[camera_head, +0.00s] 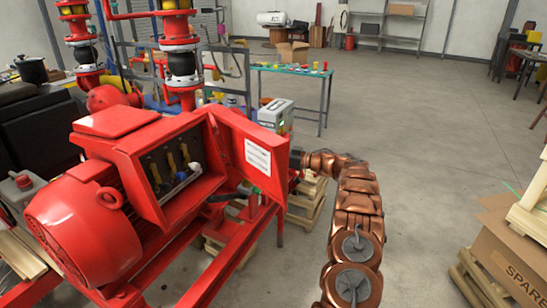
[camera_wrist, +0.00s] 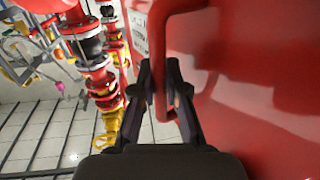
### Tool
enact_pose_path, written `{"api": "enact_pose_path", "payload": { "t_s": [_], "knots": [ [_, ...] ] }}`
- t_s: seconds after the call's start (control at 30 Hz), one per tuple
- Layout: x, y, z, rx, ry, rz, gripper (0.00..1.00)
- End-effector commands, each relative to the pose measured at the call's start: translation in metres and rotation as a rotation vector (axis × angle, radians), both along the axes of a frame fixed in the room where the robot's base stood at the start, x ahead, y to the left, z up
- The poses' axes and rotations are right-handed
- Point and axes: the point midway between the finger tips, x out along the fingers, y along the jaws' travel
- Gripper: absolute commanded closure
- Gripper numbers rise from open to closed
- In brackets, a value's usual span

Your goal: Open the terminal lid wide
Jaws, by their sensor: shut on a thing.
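The red terminal lid (camera_head: 229,143) stands swung out to the right of the motor's terminal box (camera_head: 140,180), with its labelled inner face towards the head camera. In the wrist view the lid's outer face (camera_wrist: 250,110) fills the right side. Its red bar handle (camera_wrist: 158,38) runs between the dark fingers of my gripper (camera_wrist: 160,82), which is shut on it. In the head view my gripper is mostly hidden behind the lid's right edge.
The red motor (camera_head: 80,225) lies left of the box. A green-topped bench (camera_head: 290,69) and a grey device (camera_head: 276,116) stand behind the lid. Cardboard boxes (camera_head: 505,250) are at the lower right. Open floor (camera_head: 420,130) lies to the right.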

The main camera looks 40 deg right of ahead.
Motion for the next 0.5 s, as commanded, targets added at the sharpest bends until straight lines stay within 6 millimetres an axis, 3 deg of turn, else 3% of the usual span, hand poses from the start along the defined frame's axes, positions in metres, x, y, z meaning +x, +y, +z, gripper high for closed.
{"api": "enact_pose_path", "payload": {
  "t_s": [0.5],
  "knots": [
    [0.0075, 0.0035, 0.0012, 0.000, -0.002, 0.035, 1.00]
  ]
}}
